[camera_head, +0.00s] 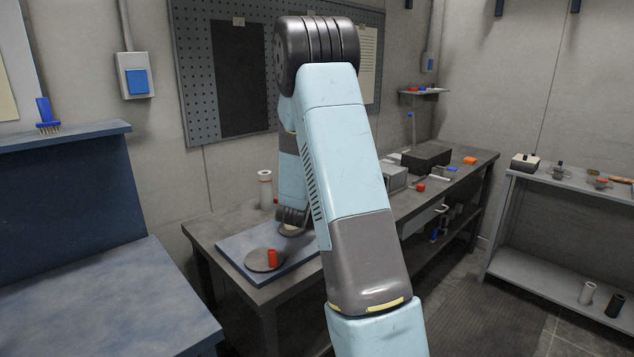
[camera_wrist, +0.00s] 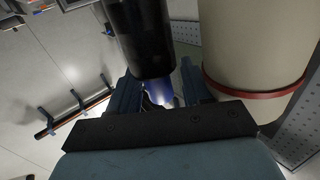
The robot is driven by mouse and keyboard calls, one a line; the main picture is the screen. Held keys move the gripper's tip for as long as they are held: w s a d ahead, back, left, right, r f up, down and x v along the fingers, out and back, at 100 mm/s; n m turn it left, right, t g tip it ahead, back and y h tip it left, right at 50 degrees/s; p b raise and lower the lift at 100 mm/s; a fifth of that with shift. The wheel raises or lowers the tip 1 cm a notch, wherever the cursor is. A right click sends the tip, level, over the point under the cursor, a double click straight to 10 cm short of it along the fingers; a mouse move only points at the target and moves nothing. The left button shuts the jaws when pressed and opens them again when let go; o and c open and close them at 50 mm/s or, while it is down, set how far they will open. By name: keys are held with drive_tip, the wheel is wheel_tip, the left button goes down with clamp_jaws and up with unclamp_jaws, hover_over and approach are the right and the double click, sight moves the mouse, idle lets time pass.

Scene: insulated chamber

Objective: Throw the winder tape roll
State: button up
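No object is clearly identifiable as the winder tape roll. A white spool-like cylinder with reddish bands (camera_head: 265,190) stands upright at the back left of the dark bench. In the wrist view, a large beige cylinder with a red rim (camera_wrist: 255,50) is close on the right; it may be the same object. My gripper (camera_wrist: 160,85) shows dark blue fingers on either side of the lower end of a black cylinder (camera_wrist: 140,40). Whether they touch or grip it is unclear. In the head view my arm hides the fingers.
A blue-grey mat (camera_head: 232,249) on the bench (camera_head: 200,233) carries a round grey disc (camera_head: 262,262) with a red cylinder (camera_head: 272,258). Grey and black boxes (camera_head: 427,158) stand farther right. A blue cabinet (camera_head: 80,290) is at left, a shelf rack (camera_head: 570,190) at right.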

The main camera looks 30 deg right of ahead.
drive_tip(key=v, duration=1.3)
drive_tip(key=shift+s+a, duration=0.25)
drive_tip(key=shift+s, duration=0.05)
drive_tip(key=shift+c, duration=0.4)
